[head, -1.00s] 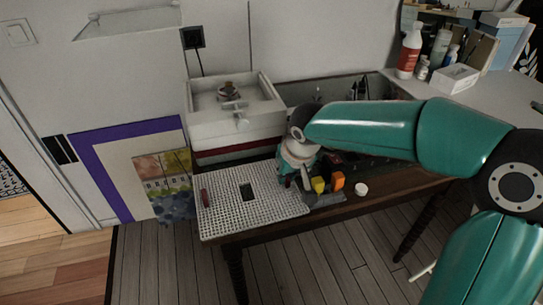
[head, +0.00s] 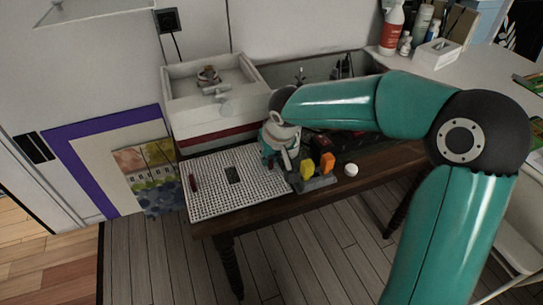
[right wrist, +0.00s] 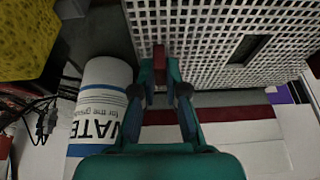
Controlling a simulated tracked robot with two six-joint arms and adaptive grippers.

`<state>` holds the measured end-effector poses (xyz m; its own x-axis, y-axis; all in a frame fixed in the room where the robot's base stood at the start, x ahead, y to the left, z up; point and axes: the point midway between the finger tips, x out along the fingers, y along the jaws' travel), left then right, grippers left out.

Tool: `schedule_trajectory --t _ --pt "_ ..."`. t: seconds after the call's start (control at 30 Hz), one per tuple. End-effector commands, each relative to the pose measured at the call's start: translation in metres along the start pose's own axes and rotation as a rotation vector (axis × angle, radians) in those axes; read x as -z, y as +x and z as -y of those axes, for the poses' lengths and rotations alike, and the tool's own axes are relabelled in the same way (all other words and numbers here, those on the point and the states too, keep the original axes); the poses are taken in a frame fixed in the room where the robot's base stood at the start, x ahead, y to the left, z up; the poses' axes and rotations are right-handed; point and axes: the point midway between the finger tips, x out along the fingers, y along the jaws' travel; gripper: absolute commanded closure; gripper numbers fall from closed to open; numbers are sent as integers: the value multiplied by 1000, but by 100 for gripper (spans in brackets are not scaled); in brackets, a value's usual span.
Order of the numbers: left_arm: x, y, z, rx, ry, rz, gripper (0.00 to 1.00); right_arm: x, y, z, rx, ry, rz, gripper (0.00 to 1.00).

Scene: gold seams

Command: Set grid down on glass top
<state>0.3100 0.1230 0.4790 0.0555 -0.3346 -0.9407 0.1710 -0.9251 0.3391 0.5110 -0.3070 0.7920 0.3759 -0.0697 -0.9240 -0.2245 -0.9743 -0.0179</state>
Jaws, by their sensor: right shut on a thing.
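The grid (head: 212,198) is a white perforated panel with a dark rectangular opening. It lies level over the left end of the dark wooden table, and a red handle (head: 193,183) stands at its left side. My right gripper (head: 270,160) is at the grid's right side. In the right wrist view, my right gripper (right wrist: 160,72) is shut on a second red handle (right wrist: 159,57) at the edge of the grid (right wrist: 205,30). I cannot tell whether the grid touches what is below it. I cannot make out a glass top. My left gripper is not in view.
A white box (head: 205,112) with a red band stands behind the grid. Yellow (head: 307,167) and orange (head: 327,163) blocks and a white round thing (head: 351,170) are to its right. A labelled white bottle (right wrist: 103,100) is close beside my right fingers.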

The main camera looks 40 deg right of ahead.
Motion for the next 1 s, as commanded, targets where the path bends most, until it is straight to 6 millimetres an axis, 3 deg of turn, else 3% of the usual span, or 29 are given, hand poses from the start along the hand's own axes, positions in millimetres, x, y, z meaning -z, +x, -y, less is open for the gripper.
schedule_trajectory --t 0.07,0.1,0.23,0.67,0.77,1.0 --pt "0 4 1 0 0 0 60 -1 3 0 1 0 -1 100" --pt "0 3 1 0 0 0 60 -1 3 0 0 0 0 85" --pt "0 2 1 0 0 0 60 -1 2 0 0 0 0 63" --pt "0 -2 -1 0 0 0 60 1 -4 0 0 1 -1 63" --pt "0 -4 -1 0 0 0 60 1 -16 0 0 3 -3 63" --pt "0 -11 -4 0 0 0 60 2 -64 0 1 2 -5 63"
